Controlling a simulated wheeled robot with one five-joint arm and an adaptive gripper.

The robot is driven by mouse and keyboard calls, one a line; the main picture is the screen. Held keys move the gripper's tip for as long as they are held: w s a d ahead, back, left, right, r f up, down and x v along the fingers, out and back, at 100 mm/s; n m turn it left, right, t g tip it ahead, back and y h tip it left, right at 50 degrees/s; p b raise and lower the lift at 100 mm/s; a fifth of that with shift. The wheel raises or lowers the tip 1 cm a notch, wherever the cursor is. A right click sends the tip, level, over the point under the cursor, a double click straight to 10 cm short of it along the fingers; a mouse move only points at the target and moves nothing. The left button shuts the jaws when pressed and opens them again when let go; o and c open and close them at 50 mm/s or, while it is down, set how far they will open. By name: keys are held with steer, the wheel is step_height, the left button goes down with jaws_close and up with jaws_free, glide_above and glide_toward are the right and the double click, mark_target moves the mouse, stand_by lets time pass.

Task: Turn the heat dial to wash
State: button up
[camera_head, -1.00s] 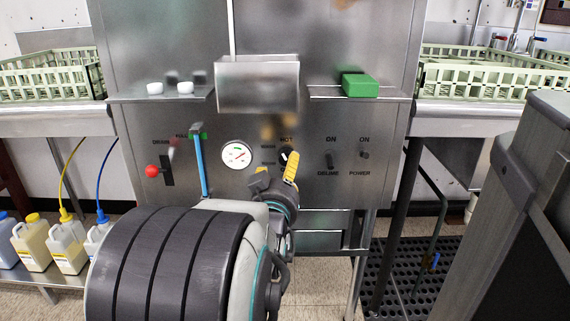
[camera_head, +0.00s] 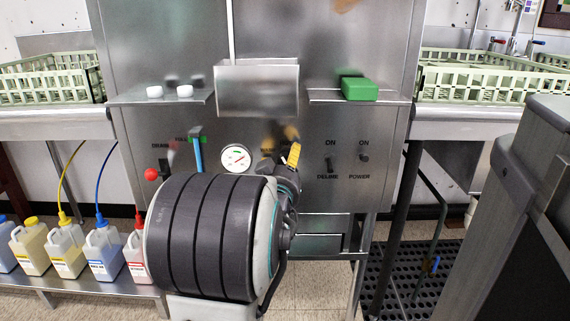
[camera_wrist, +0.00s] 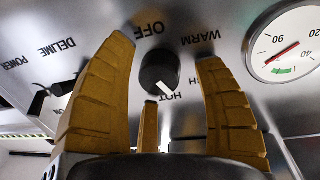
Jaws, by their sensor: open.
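The heat dial (camera_wrist: 159,73) is a round black knob with a white pointer mark on the steel panel. In the wrist view its mark points down toward the word HOT. OFF, WARM and a partly hidden label stand around it. My gripper (camera_wrist: 165,62) is open, its yellow fingers spread on either side of the dial in that view, with a third finger below. Whether any finger touches the knob I cannot tell.
A round gauge (camera_head: 236,158) sits left of my gripper. DELIME and POWER switches (camera_head: 364,157) are to the right. A red-knobbed drain lever (camera_head: 151,174) is at far left. A steel box (camera_head: 257,88) juts out above, beside a shelf with a green block (camera_head: 359,88).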

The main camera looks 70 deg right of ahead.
steer(key=shift+c, duration=0.4)
steer(key=c, duration=1.1)
steer(key=n, duration=0.5)
steer(key=shift+w+h, duration=0.1)
steer(key=shift+h, duration=0.2)
steer(key=shift+c, duration=0.2)
steer(key=shift+r, duration=0.1)
steer(key=o, duration=1.2)
